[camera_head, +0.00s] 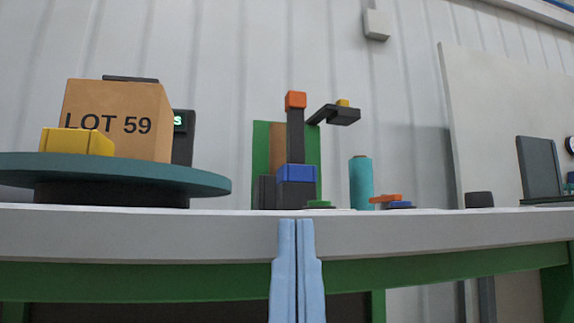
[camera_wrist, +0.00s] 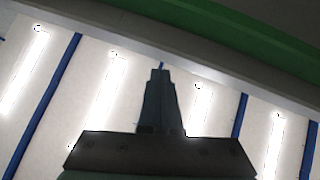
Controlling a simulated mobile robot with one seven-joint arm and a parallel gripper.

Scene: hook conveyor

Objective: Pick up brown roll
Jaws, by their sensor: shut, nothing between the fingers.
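I cannot make out a brown roll for certain in the head view. A teal upright cylinder with a brown top (camera_head: 360,182) stands on the table (camera_head: 430,236), right of centre. A flat brown shape (camera_head: 279,143) shows behind a dark post, partly hidden by it. My gripper (camera_head: 296,222) points upward in front of the table's front edge, with its two light-blue fingers shut together and empty. In the wrist view, my gripper (camera_wrist: 160,72) is also shut, and no roll is in view.
A round teal turntable (camera_head: 205,180) at left bears a "LOT 59" box (camera_head: 116,122) and a yellow block (camera_head: 77,141). A dark post (camera_head: 295,132) carries a side arm (camera_head: 335,115). Small orange, blue and green pieces lie near the cylinder. A dark screen (camera_head: 539,168) stands at right.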

